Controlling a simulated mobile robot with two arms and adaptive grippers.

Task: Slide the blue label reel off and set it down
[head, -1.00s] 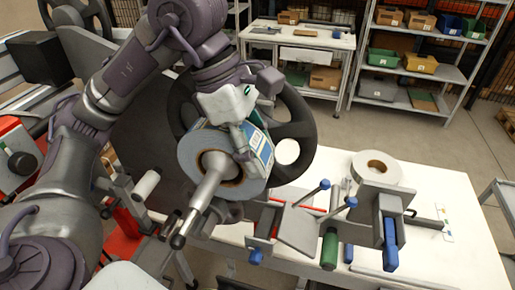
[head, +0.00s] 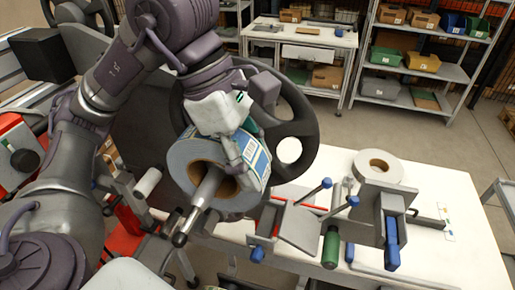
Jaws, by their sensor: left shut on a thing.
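The blue label reel (head: 185,157) is a grey-blue roll with a brown core and blue-and-white printed labels on its outer side. It is still around the metal spindle (head: 206,186), whose end sticks out through the core toward the camera. My left gripper (head: 236,152) comes down from above and is shut on the reel's upper right part, with a finger over its near face. The other finger is hidden behind the reel. My right gripper is not in view.
A white table (head: 450,200) holds a second, white reel (head: 378,166) and a metal fixture with blue and green handles (head: 330,248). A large dark spoked wheel (head: 297,125) stands behind the blue label reel. Shelves with bins (head: 420,62) are at the back.

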